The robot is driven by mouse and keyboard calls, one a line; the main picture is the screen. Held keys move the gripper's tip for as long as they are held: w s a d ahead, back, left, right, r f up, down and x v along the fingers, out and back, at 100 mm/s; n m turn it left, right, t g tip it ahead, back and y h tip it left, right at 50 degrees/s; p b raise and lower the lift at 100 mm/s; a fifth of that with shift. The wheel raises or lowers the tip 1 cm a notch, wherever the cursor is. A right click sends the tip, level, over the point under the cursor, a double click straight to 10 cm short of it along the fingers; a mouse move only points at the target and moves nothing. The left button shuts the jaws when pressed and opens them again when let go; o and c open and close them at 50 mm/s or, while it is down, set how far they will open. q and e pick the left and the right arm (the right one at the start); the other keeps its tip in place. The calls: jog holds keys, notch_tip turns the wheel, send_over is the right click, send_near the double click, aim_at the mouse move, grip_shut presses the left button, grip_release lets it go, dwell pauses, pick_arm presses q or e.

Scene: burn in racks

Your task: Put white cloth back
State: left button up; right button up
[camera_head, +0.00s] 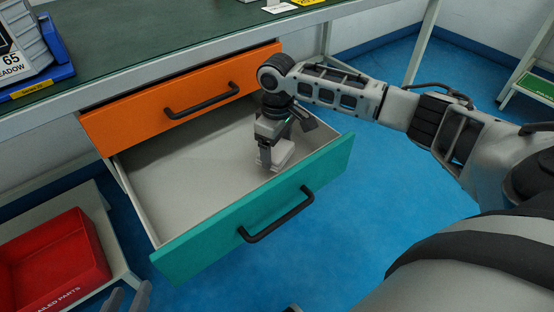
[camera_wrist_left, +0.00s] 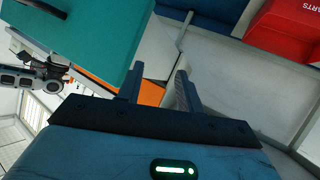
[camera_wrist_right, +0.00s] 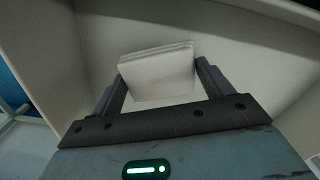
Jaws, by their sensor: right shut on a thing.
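The white cloth (camera_head: 284,152) is a folded pale stack inside the open teal-fronted drawer (camera_head: 262,222), near its right end. My right gripper (camera_head: 266,164) reaches down into the drawer and is shut on the cloth. In the right wrist view the folded cloth (camera_wrist_right: 158,72) sits between the two fingers (camera_wrist_right: 160,88), with the pale drawer walls around it. I cannot tell whether the cloth touches the drawer floor. My left gripper (camera_head: 126,298) is at the bottom edge of the head view, outside the drawer. In the left wrist view its fingers (camera_wrist_left: 158,85) stand apart with nothing between them.
An orange drawer (camera_head: 180,100) above the teal one is closed. A red parts bin (camera_head: 50,255) stands on a low shelf at the lower left. A blue tray (camera_head: 60,60) sits on the green bench top (camera_head: 160,40). The drawer's left part is empty.

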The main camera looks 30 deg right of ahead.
aim_at(277, 149)
notch_tip(277, 149, down, 4)
jog(key=shift+r+b, duration=0.25)
jog(key=shift+b, duration=0.3)
jog(key=shift+f, duration=0.15)
pick_arm(q)
jog(key=shift+d+r+t, duration=0.25)
jog(key=shift+r+t, duration=0.05)
jog(key=shift+r, duration=0.4)
pick_arm(e)
jog(key=o, duration=0.9)
pick_arm(q)
jog(key=shift+f, duration=0.35)
jog(key=shift+f, duration=0.1)
